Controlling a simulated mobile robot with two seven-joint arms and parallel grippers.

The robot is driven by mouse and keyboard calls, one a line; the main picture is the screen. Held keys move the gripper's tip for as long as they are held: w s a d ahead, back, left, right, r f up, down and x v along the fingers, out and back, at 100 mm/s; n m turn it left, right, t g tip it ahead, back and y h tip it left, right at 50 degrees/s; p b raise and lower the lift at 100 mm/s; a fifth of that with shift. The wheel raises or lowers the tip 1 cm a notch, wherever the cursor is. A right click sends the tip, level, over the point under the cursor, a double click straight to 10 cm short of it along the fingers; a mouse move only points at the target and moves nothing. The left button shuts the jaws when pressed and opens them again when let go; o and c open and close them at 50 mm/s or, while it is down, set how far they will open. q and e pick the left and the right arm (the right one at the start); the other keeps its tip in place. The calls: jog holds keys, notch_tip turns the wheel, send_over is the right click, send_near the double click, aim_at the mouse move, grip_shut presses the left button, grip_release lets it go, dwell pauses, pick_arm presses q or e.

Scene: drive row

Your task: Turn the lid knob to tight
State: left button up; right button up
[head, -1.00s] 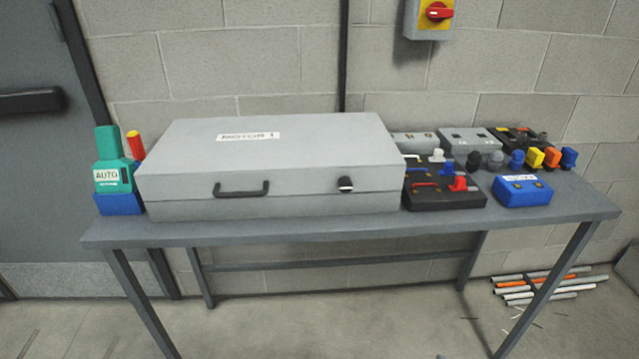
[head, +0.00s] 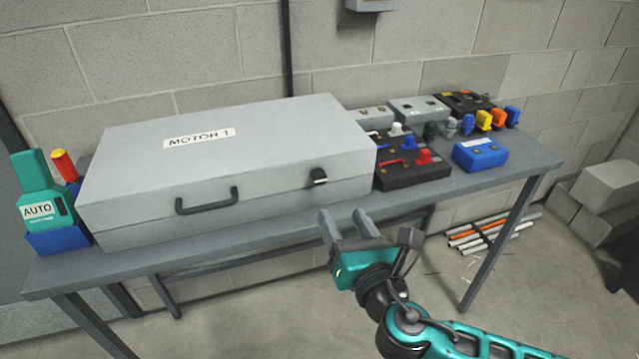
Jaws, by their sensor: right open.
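The grey case labelled MOTOR 1 (head: 235,160) lies on the table with its lid down. The small black lid knob (head: 318,177) with a white mark is on its front face, right of the black handle (head: 207,201). My right gripper (head: 345,222) is open and empty. It is below and a little right of the knob in the picture, in front of the table edge and apart from the case. My left gripper is not in view.
The table (head: 260,243) has a narrow bare strip before the case. A green AUTO device (head: 40,198) in a blue holder stands left. Black trays (head: 412,172), grey boxes (head: 417,109), coloured plugs and a blue box (head: 480,154) stand right. Pipes and grey blocks lie on the floor.

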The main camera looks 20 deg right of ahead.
aim_at(321, 181)
jog(key=w, duration=1)
jog(key=shift+a, duration=0.25)
grip_shut()
